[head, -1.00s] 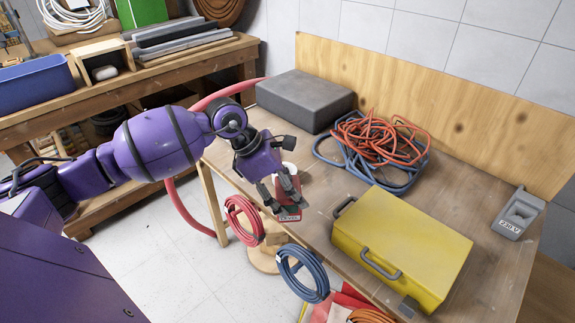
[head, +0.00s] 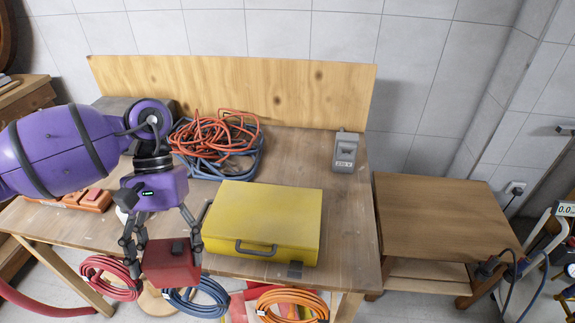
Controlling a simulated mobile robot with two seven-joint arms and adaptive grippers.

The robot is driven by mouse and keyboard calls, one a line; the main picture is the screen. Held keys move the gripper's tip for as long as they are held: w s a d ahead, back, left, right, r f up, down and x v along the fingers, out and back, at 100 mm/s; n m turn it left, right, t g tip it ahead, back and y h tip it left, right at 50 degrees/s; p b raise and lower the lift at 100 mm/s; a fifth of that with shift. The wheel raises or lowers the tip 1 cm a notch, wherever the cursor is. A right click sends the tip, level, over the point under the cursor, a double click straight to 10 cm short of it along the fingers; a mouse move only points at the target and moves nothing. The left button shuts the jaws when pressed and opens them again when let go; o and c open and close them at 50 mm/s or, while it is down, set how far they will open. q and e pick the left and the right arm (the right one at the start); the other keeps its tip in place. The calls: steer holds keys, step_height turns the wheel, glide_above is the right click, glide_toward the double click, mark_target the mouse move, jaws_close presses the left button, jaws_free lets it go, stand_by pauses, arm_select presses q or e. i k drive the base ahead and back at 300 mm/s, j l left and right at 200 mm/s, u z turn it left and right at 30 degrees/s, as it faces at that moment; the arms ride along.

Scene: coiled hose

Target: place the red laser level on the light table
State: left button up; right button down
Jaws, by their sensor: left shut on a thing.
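The red laser level (head: 170,268) is a small red box with a dark part on top. My left gripper (head: 165,248) is shut on it, with a finger at each side. In the picture it overlaps the front edge of the workbench, left of the yellow case; its exact height is hard to judge. I take this as the light table. My right gripper is not in view.
The workbench (head: 345,215) carries a yellow case (head: 265,215), tangled orange and blue hoses (head: 215,140) and a grey device (head: 345,152).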

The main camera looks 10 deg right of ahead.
mark_target(314, 175)
steer(key=i+l+z, duration=0.1)
steer(key=z, duration=0.4)
steer(key=i+z, duration=0.2)
steer(key=z, duration=0.3)
steer(key=i, duration=0.35)
